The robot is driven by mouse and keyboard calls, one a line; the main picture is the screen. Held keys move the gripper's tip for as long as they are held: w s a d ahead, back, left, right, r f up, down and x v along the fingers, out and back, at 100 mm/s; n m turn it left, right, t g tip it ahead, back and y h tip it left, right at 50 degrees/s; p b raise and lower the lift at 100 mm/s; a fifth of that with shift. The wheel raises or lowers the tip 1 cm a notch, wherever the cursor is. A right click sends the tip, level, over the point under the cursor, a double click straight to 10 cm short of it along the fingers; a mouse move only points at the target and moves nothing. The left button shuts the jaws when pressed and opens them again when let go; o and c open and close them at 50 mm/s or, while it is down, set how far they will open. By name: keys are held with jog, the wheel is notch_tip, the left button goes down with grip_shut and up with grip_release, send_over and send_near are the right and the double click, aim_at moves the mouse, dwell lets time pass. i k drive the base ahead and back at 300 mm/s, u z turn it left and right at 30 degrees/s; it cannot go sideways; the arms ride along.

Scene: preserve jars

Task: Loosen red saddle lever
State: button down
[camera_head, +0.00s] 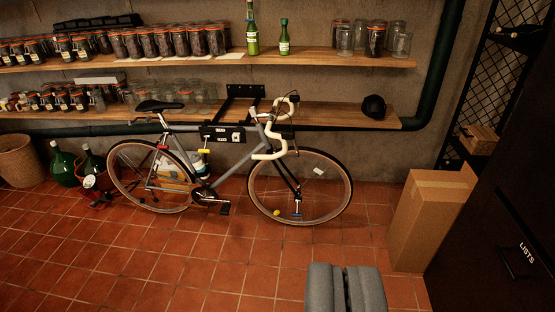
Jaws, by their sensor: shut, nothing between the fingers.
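A grey bicycle (226,160) with a black saddle (158,106) stands side-on by the back wall. A small red piece (163,147) shows on the frame below the saddle; it looks like a lever, but it is too small to tell its position. My gripper (345,270) is at the bottom of the view, right of centre, with its two grey fingers together and empty. It is well apart from the bicycle, in front of and to the right of it.
A wall bracket (243,92) is behind the bicycle's frame. Shelves of jars (165,42) line the wall. Green bottles (63,165) stand at left. A cardboard box (428,215) and dark cabinet (500,225) stand at right. The tiled floor (190,260) in front is clear.

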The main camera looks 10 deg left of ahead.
aim_at(158, 147)
jog(key=u, duration=0.2)
jog(key=i, duration=1.3)
jog(key=u, duration=0.7)
jog(key=i, duration=1.35)
jog(key=u, duration=0.3)
